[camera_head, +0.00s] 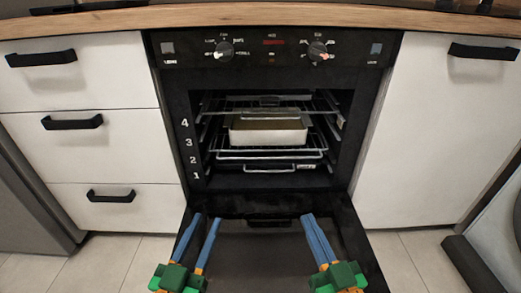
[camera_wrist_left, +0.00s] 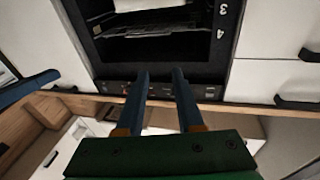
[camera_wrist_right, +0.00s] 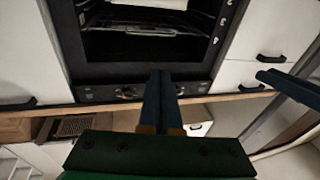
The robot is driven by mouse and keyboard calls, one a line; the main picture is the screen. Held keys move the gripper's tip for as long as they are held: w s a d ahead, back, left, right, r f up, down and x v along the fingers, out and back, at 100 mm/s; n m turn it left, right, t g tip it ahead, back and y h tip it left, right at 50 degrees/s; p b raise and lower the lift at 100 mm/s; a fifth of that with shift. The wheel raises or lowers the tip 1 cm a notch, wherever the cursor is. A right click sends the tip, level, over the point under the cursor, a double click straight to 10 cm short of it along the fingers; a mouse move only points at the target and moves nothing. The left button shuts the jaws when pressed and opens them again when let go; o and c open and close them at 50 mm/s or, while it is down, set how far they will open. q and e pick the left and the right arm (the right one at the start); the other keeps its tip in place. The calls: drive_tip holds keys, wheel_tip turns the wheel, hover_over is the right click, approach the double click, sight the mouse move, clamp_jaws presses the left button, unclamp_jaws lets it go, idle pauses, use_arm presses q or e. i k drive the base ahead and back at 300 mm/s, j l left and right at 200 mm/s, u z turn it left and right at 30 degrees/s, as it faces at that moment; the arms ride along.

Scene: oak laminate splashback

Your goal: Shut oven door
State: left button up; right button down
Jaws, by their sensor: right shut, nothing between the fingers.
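The black oven (camera_head: 270,185) is open at the centre of the head view. Its oven door (camera_head: 262,255) is folded down toward me, with its near end cut off by the picture's lower edge. My left gripper (camera_head: 206,218) is open and empty, over the left side of the lowered door. My right gripper (camera_head: 309,216) is shut and empty, over the right side of the door. I cannot tell whether either touches the door. In the left wrist view the left fingers (camera_wrist_left: 160,72) stand apart; in the right wrist view the right fingers (camera_wrist_right: 160,72) are together.
A pale rectangular dish (camera_head: 268,137) sits on a rack (camera_head: 270,155) inside the oven. White drawers (camera_head: 100,160) stand at left and a white cabinet (camera_head: 430,140) at right. A wooden worktop (camera_head: 260,16) runs above. Pale floor tiles (camera_head: 105,262) show on both sides.

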sight(355, 245)
drive_tip(key=k+j+z, duration=0.15)
drive_tip(key=k, duration=0.4)
drive_tip(key=k+j+z, duration=0.2)
drive_tip(key=j+z, duration=0.25)
drive_tip(key=j, duration=0.2)
